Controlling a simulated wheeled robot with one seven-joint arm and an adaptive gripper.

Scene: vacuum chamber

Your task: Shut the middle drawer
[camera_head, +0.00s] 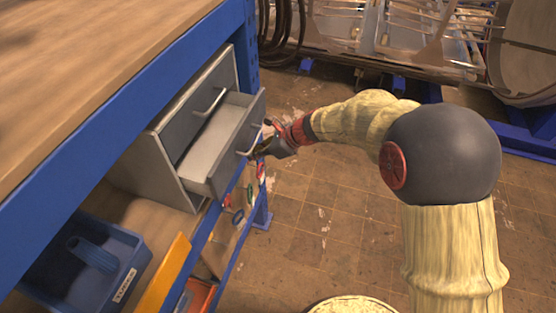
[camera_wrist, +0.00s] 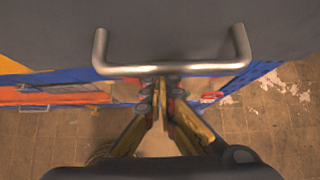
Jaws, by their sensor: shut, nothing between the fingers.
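A grey drawer cabinet (camera_head: 153,170) sits on the shelf under the wooden top. Its upper drawer (camera_head: 203,103) is closed. The drawer below it (camera_head: 232,150) stands pulled out, with its pale empty-looking inside showing; I take it as the middle one. Its metal bar handle (camera_head: 249,140) shows large in the wrist view (camera_wrist: 175,69), across the dark drawer front (camera_wrist: 165,28). My gripper (camera_head: 261,150) is at the drawer front, close to the handle. In the wrist view its fingers (camera_wrist: 161,88) are together and empty, just by the bar; I cannot tell whether they touch it.
A blue bin (camera_head: 85,268) and an orange-yellow panel (camera_head: 163,275) are on the shelf left of the drawer. The blue bench frame (camera_head: 120,108) runs along the left. Tiled floor (camera_head: 320,215) is open to the right; metal racks stand at the back.

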